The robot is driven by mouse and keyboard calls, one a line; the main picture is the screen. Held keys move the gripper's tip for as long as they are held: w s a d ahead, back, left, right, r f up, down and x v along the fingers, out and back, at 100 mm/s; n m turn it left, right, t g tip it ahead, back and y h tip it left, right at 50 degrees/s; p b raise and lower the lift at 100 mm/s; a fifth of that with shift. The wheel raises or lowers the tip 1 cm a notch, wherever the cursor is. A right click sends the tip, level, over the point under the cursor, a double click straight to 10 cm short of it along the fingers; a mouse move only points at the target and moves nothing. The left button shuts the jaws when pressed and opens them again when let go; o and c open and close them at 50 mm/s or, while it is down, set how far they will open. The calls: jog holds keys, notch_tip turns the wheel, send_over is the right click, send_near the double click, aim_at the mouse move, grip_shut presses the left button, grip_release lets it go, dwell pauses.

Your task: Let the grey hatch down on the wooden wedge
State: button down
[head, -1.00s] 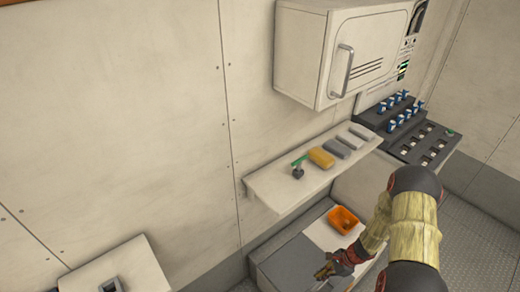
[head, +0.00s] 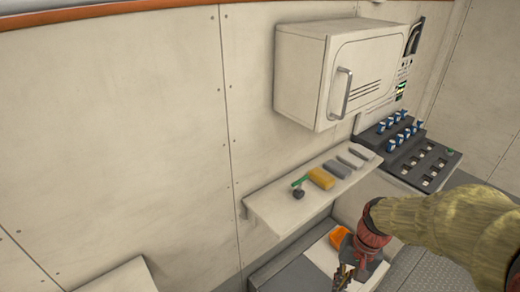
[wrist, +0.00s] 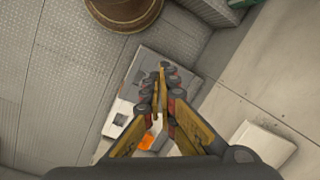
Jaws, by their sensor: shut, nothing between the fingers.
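A low bench with a grey top (head: 287,276) stands under the shelf in the head view; this grey part may be the hatch, and it looks flat there. A grey panel also shows beyond my fingers in the wrist view (wrist: 180,62). I cannot pick out the wooden wedge for certain. A yellow-tan block (head: 321,178) lies on the shelf, but I cannot tell its material. In the wrist view my gripper (wrist: 162,70) is shut and empty.
A white shelf (head: 265,208) juts from the wall above the bench, holding a small green-handled item (head: 299,188) and grey blocks (head: 350,159). A white cabinet (head: 305,65) hangs above. A switch console (head: 407,150) stands at right. A brown round object (wrist: 125,10) is on the floor.

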jog(key=s+a+r+n+t+h, duration=0.1)
jog(key=s+r+n+t, duration=0.1)
jog(key=r, duration=0.7)
jog(key=s+a+r+n+t, duration=0.1)
jog(key=s+r+t, duration=0.3)
jog(key=r, duration=0.5)
jog(key=shift+s+a+n+h, duration=0.2)
jog(key=shift+s+n+h, duration=0.2)
jog(key=shift+s, duration=0.55)
jog(key=c, duration=2.4)
grip_release()
jog(key=shift+a+r, duration=0.2)
jog(key=shift+o, duration=1.2)
